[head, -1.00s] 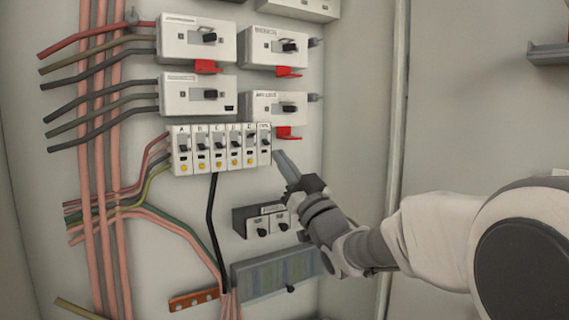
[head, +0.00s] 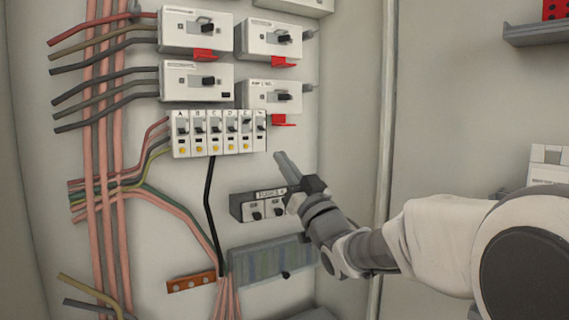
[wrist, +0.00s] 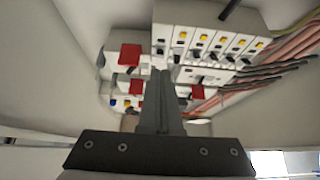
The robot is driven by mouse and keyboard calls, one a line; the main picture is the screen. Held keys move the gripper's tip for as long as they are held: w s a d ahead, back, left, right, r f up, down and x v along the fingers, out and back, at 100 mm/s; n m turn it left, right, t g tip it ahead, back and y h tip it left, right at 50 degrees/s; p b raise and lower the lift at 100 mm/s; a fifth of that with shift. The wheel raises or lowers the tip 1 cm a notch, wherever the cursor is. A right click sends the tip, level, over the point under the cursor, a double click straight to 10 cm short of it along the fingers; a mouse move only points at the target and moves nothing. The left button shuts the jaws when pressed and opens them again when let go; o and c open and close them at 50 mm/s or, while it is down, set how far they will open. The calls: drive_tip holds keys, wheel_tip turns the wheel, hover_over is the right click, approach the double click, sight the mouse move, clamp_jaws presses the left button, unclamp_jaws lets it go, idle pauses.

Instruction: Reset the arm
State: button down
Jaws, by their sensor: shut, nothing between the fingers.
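My gripper (head: 284,160) is in front of the electrical panel, just right of and a little below the row of breakers (head: 217,133). Its long grey fingers are together and hold nothing. They point up and left and look clear of the breakers, though the exact gap is hard to judge. In the wrist view my gripper (wrist: 158,75) shows its closed fingers reaching toward the breaker row (wrist: 200,45) and the switch boxes.
Switch boxes (head: 195,30) with red tabs (head: 283,120) sit above the breakers. Pink, green and dark cables (head: 105,200) run down the left. A grey ribbed box (head: 270,260) is below. A shelf (head: 540,33) juts from the right wall.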

drive_tip(key=s+d+f+m+g+h, duration=0.55)
drive_tip(key=s+d+f+h, duration=0.55)
drive_tip(key=d+f+h, duration=0.25)
drive_tip(key=s+d+f+g, duration=0.2)
drive_tip(key=s+f+g, duration=0.15)
drive_tip(key=s, duration=0.35)
drive_tip(key=s+d+f+m+g, duration=0.1)
drive_tip(key=s+f+g, duration=0.1)
drive_tip(key=s+f, duration=0.4)
drive_tip(key=s+d+f+g, duration=0.2)
drive_tip(key=s+f+g, duration=0.1)
drive_tip(key=s, duration=0.5)
wheel_tip(320, 180, up, 28)
drive_tip(key=s+p, duration=0.1)
drive_tip(key=p, duration=2.7)
drive_tip(key=shift+s+a+r+g+p, duration=0.15)
drive_tip(key=shift+a+r+g+p, duration=0.1)
drive_tip(key=shift+g+p, duration=0.05)
